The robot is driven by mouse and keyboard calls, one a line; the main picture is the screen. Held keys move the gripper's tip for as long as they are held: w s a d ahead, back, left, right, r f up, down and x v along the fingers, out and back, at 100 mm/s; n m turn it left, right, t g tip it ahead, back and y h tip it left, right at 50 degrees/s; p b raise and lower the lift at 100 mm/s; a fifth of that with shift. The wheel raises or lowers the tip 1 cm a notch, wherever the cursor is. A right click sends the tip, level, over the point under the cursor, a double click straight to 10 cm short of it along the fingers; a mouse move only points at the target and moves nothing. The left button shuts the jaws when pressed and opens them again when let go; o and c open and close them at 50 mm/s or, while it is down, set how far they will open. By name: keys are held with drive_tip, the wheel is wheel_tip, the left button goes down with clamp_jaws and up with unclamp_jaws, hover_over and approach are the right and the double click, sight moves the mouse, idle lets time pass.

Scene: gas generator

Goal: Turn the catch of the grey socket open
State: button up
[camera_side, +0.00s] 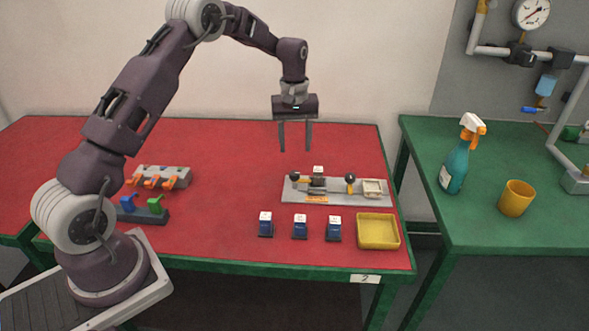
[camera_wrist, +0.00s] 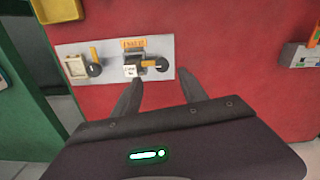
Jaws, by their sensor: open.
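A grey plate (camera_side: 325,199) lies on the red table, with a dark grey socket (camera_side: 317,186) in its middle and a white-topped block (camera_wrist: 131,71) at it. One black knob (camera_side: 294,176) beside the socket carries a yellow lever (camera_wrist: 149,63) that points across toward the socket. A second black knob (camera_side: 350,178) has its yellow lever (camera_wrist: 94,54) turned away from the socket, along the plate's short side. My gripper (camera_side: 295,150) is open and empty, above and behind the plate, touching nothing. Its fingers (camera_wrist: 160,76) show in the wrist view.
Three dark blue blocks with white tops (camera_side: 300,227) stand in front of the plate, beside a yellow tray (camera_side: 378,245). A light grey rack with orange levers (camera_side: 160,178) and a dark holder with blue and green pieces (camera_side: 142,212) are at left. Red table between is clear.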

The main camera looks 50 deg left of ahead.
sight(294, 173)
drive_tip(key=f, duration=0.6)
drive_tip(key=a+f, duration=0.1)
drive_tip(key=f, duration=0.2)
drive_tip(key=shift+w+f, duration=0.25)
drive_tip(key=shift+f, duration=0.1)
clamp_jaws()
